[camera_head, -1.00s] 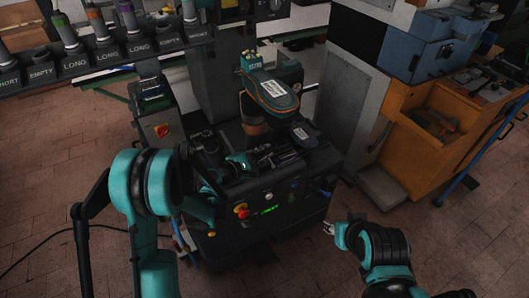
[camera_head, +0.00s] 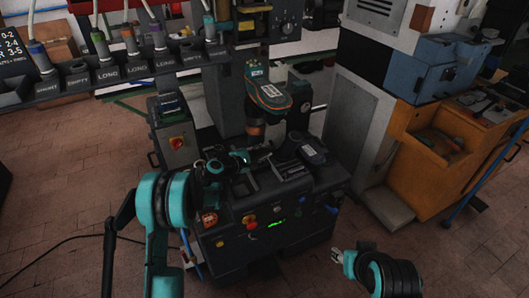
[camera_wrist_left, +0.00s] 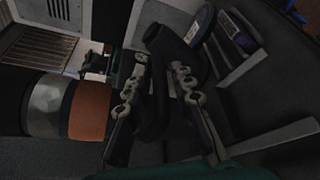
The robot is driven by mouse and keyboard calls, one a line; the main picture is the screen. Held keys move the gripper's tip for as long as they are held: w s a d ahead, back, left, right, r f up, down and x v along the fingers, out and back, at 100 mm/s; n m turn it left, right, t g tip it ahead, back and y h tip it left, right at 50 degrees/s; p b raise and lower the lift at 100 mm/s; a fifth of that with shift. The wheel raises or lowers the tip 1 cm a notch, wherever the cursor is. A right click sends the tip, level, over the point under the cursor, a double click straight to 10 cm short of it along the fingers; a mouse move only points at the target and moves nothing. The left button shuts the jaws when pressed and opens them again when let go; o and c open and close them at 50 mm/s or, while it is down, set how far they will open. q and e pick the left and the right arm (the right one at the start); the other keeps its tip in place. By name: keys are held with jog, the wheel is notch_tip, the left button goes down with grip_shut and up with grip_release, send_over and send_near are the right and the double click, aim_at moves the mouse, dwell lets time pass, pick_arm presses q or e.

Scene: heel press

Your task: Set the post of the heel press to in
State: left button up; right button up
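The heel press (camera_head: 265,215) is the dark machine in the middle of the head view. Its post, with a brown-orange band (camera_head: 256,132), stands under the teal and orange shoe-shaped part (camera_head: 270,95). In the left wrist view the orange band (camera_wrist_left: 90,110) and a silver ring lie left of my fingers. My left gripper (camera_head: 241,157) is low beside the post, over the press top; in the wrist view (camera_wrist_left: 160,75) its fingers are apart. A black bent part (camera_wrist_left: 170,45) shows at and between the fingertips; contact is unclear. My right gripper (camera_head: 338,257) is right of the press, away from it.
A rack (camera_head: 120,68) with labelled slots and hanging tools crosses the upper left. A grey box with a red switch (camera_head: 176,143) stands left of the press. An orange cabinet (camera_head: 430,165) stands at right. The floor at front right is clear.

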dwell(0.3)
pick_arm(q)
jog(key=v, duration=1.2)
jog(key=shift+f, duration=0.1)
